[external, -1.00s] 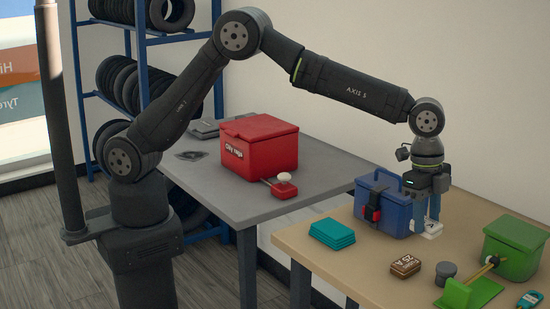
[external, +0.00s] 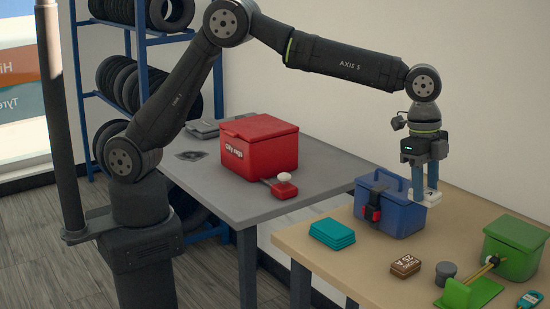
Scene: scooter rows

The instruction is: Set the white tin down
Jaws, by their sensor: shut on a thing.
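The white tin (external: 427,198) is small and pale, with a dark mark on its side. My gripper (external: 426,188) points straight down and is shut on it, with a finger on either side. In the picture the tin overlaps the upper right end of the blue box (external: 397,221). It appears held up in the air, clear of the tan table (external: 345,265); whether it touches the box cannot be told from this one view.
A red box (external: 262,148) is on the grey table. Tan surface is bare around the brown tin.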

